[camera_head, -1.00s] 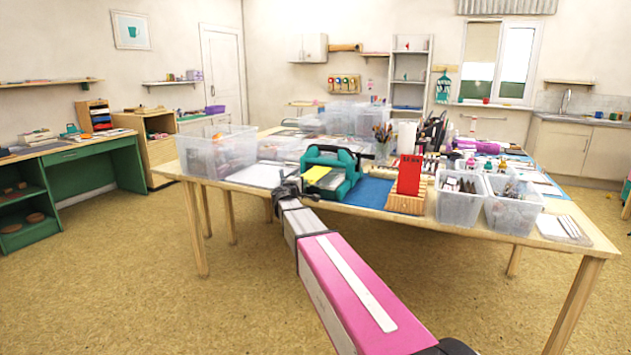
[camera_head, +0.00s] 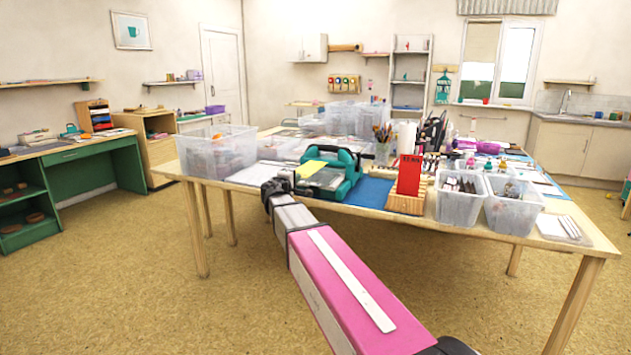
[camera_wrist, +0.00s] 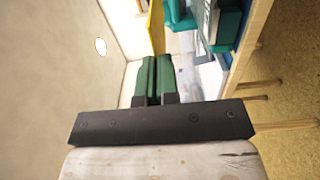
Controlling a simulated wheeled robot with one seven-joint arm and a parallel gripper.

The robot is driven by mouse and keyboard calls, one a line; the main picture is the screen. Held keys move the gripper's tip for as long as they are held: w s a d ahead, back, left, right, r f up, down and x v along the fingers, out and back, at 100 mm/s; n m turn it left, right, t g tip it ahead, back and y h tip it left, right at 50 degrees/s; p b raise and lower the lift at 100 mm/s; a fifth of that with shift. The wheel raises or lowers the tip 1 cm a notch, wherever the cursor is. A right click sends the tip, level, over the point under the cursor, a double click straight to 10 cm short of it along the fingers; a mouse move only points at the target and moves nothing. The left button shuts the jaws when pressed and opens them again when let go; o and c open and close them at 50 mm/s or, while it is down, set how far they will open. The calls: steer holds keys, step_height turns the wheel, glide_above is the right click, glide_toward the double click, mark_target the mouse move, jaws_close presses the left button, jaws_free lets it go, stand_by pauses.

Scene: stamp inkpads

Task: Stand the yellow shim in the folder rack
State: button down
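My gripper (camera_head: 286,180) is shut on the yellow shim (camera_head: 311,169), just above the front left of a teal machine (camera_head: 345,181). In the wrist view, the yellow shim (camera_wrist: 157,28) stands out edge-on beyond the green fingers of my gripper (camera_wrist: 156,62), which are close together on it. The wooden folder rack (camera_head: 406,204) stands at the table's front edge, right of the machine. A red folder (camera_head: 409,174) stands upright in it. The rack's free slots are too small to make out.
Clear bins with tools (camera_head: 462,206) stand close to the right of the rack. A large clear bin (camera_head: 217,155) stands to the left. A blue mat (camera_head: 370,191) lies between machine and rack. Behind are a paper roll (camera_head: 405,135) and a brush pot (camera_head: 382,150).

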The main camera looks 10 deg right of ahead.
steer(key=r+v, duration=0.2)
steer(key=v, duration=1.1)
steer(key=shift+s, duration=0.2)
steer(key=shift+a, duration=0.1)
